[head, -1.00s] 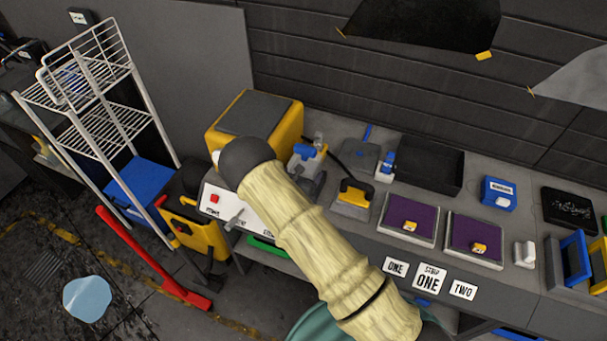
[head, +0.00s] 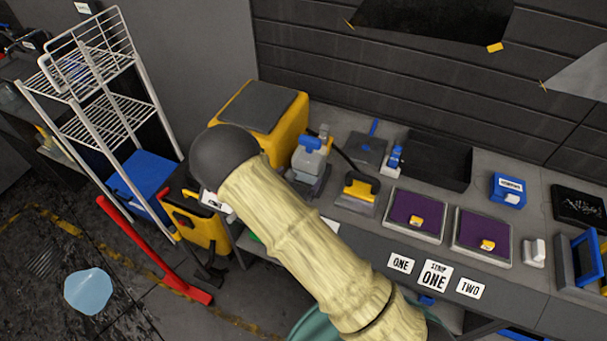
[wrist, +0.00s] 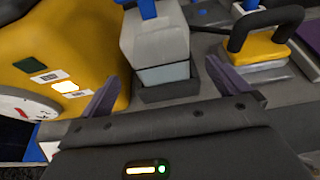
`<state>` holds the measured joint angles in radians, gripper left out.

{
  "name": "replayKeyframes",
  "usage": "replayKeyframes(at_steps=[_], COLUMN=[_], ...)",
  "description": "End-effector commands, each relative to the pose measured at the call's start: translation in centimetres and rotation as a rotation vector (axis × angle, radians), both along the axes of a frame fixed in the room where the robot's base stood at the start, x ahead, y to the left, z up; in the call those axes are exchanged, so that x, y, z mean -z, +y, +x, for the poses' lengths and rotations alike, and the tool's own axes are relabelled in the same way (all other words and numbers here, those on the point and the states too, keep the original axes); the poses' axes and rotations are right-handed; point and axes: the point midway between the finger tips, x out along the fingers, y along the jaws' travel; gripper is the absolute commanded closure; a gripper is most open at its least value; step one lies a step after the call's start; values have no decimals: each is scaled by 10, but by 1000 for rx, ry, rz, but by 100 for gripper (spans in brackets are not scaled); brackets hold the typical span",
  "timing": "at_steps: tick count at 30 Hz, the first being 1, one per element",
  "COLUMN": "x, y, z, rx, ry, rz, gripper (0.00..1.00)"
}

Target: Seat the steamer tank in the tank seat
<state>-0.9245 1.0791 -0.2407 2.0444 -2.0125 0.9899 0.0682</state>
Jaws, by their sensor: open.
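The steamer tank (head: 309,153) is a pale grey block with a blue cap, beside the yellow machine on the bench. In the wrist view the tank (wrist: 157,45) stands upright with a clear lower part, its bottom at the dark tank seat (wrist: 168,92). The seat's rim is around its foot; I cannot tell whether it is fully down. My gripper (wrist: 162,80) is open, its two purple-grey fingers spread either side in front of the tank and apart from it. In the head view my arm hides the gripper.
The yellow machine (head: 286,125) is close to the left finger. A yellow block with a black handle (head: 358,189) stands right of the tank. Purple pads (head: 398,208), a black tray (head: 437,158) and a blue box (head: 508,190) lie farther right. A white wire rack (head: 108,97) stands left.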

Motion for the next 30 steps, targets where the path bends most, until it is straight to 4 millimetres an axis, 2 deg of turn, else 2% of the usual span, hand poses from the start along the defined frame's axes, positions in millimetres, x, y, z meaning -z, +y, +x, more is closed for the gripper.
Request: replayKeyframes(at_steps=[3,8,30], x=[-5,-11,-12], y=[8,10,10], z=[-17,-28,-29], rx=[-3,-1,1], ry=[1,0,1], rz=[1,-1,0], gripper=[0,0,0])
